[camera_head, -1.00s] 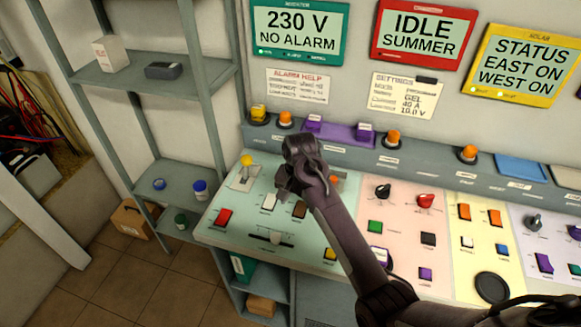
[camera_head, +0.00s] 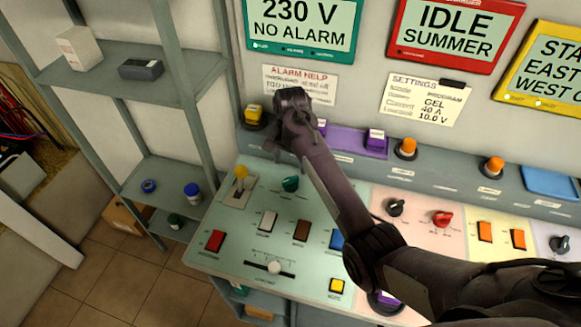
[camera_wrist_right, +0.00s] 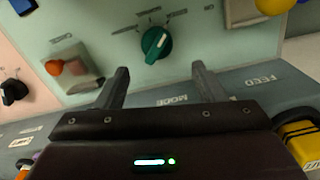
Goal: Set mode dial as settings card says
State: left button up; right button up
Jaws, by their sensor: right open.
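The green dial (camera_head: 290,184) stands on the pale green panel, near the upright ledge. In the right wrist view the green dial (camera_wrist_right: 157,45) shows a white pointer line and tick marks around it; their labels are too small to read. A MODE label is on the ledge near it. The settings card (camera_head: 428,98) on the wall reads GEL, 40 A, 10.0 V. My right gripper (camera_head: 283,143) is above the ledge, up from the dial. In the wrist view its fingers (camera_wrist_right: 160,85) are open and empty, with the dial beyond them, apart. My left gripper is not in view.
A yellow-knobbed lever (camera_head: 241,176) stands left of the dial. An orange-knobbed part (camera_wrist_right: 55,67) is left of the dial in the wrist view.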

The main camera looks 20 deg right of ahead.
aim_at(291, 178)
jog(key=f, duration=0.2)
jog(key=s+f+p, duration=0.1)
jog(key=f, duration=0.1)
jog(key=shift+s+a+f, duration=0.15)
jog(key=shift+f, duration=0.1)
jog(key=shift+w+f, duration=0.2)
jog(key=shift+f, duration=0.8)
jog(key=shift+w+f, duration=0.1)
jog(key=shift+f, duration=0.15)
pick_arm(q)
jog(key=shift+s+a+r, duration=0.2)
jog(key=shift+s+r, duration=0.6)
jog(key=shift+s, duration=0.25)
pick_arm(e)
jog(key=c, duration=1)
